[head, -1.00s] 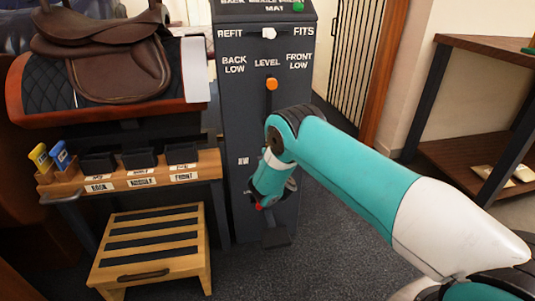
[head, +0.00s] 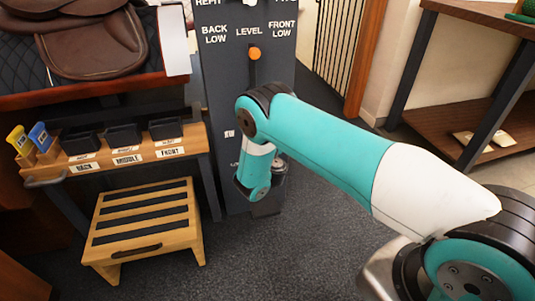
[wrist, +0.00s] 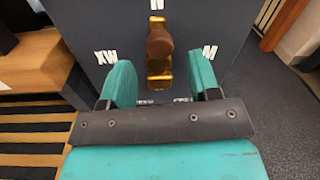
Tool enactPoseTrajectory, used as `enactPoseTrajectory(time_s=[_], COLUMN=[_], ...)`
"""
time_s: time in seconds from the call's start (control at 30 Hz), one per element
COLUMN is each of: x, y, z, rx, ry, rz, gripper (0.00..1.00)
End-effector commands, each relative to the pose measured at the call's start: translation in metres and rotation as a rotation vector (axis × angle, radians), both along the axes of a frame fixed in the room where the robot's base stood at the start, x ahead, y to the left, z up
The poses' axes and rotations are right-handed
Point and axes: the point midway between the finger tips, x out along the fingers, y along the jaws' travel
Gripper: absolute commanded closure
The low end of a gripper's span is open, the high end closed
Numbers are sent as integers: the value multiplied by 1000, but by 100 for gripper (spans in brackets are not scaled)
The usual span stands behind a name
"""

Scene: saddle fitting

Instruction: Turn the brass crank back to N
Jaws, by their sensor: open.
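The brass crank (wrist: 159,66) with its round brown knob (wrist: 160,43) is on the dark post's face (wrist: 78,18) in the wrist view. Its brass parts line up roughly upright below the letter N (wrist: 157,4). In the head view my arm hides the crank.
The post (head: 222,80) carries a LEVEL lever with an orange knob (head: 254,53) above my arm. A wooden step stool (head: 145,225) and a shelf with black bins (head: 123,133) stand left. A saddle (head: 85,40) is at upper left. Carpet right of the post is clear.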

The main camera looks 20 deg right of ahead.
Motion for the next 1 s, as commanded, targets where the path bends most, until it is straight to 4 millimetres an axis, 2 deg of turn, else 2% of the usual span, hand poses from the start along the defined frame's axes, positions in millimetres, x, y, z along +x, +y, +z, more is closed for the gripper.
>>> enactPoseTrajectory(time_s=[0.03,0.13,0.67,0.83,1.0], x=[-5,-4,-23,-35,-56], y=[3,4,8,8,13], z=[-3,-7,-7,-9,-9], rx=[-2,2,1,1,1], ry=[0,-4,-3,-3,-1], rz=[4,2,1,2,3], gripper=[44,44,44,44,44])
